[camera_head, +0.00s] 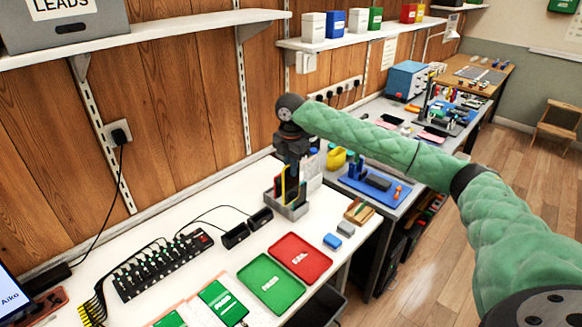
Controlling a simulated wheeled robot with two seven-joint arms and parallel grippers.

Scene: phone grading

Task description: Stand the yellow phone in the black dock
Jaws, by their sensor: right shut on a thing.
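My right gripper (289,168), on the green-sleeved arm, points straight down over a grey rack (293,212) at the back of the white bench. The gripper is shut on the yellow phone (283,187), which shows as a thin upright yellow edge at the rack. The gripper and dark slabs beside it hide most of the phone. I cannot tell whether its lower end is inside the rack. Two small black blocks with cables, which look like docks, stand left of the rack: one nearer (235,236) and one closer to the rack (261,219). My left gripper is not in view.
A red tray (324,263) and a green tray (247,277) lie in front of the black blocks. A multi-socket strip (160,268) with cables is at left. A small blue block (332,241) and grey block (346,228) sit near the right edge. A shelf (150,32) overhangs the back.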

